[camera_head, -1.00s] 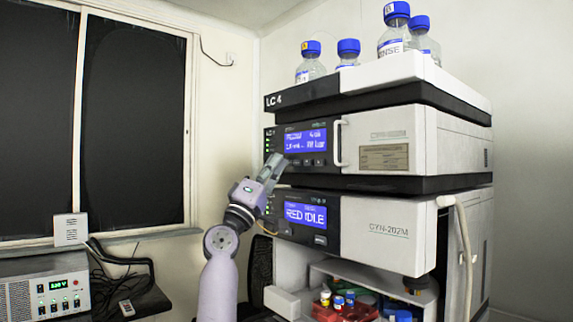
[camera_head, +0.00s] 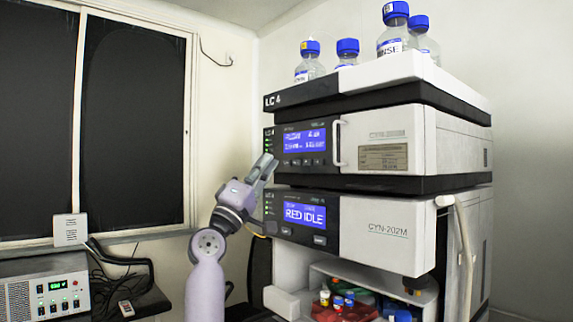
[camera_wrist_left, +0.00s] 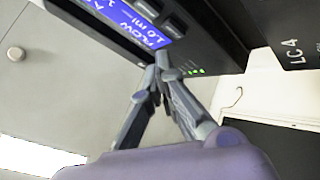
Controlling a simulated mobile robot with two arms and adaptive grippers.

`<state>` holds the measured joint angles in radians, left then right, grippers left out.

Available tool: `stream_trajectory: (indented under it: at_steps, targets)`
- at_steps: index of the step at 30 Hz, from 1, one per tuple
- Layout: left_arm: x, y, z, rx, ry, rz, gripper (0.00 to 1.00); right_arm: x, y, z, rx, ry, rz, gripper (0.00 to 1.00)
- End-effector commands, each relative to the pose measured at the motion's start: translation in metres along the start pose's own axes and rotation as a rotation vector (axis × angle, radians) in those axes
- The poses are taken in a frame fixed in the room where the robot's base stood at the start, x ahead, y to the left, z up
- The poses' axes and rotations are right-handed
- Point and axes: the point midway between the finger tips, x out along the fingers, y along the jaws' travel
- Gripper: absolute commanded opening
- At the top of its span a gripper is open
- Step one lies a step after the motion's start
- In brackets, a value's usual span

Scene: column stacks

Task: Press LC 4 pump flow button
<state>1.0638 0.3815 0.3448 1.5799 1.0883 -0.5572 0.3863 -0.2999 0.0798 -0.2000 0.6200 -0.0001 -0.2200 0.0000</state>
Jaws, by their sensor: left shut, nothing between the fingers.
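The LC 4 stack has an upper module with a blue display (camera_head: 305,141) and a row of small dark buttons (camera_head: 304,161) below it. My left gripper (camera_head: 268,160) is shut and empty, in front of the left edge of this panel. In the left wrist view, the shut fingertips (camera_wrist_left: 162,62) show beside the panel's lit green indicators (camera_wrist_left: 195,72). The display (camera_wrist_left: 130,22), with "FLOW" partly readable, and two buttons (camera_wrist_left: 174,24) lie above the tips. I cannot tell whether the tips touch the panel. My right gripper is not in view.
Several blue-capped bottles (camera_head: 396,30) stand on top of the stack. A door handle (camera_head: 338,143) stands out right of the upper display. A power supply (camera_head: 50,297) is at lower left.

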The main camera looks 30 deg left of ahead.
Motion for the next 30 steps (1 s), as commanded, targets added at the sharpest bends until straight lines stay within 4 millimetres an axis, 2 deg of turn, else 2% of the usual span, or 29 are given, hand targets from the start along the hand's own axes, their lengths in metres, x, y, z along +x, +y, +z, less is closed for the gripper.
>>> stream_trajectory:
  at_steps: [12,30]
  targets:
    - [-0.026,0.018,-0.018,0.002,-0.001,-0.001,0.0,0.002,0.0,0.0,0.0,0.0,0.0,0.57]
    - [-0.026,0.019,-0.019,0.001,-0.001,-0.001,0.0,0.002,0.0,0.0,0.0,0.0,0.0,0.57]
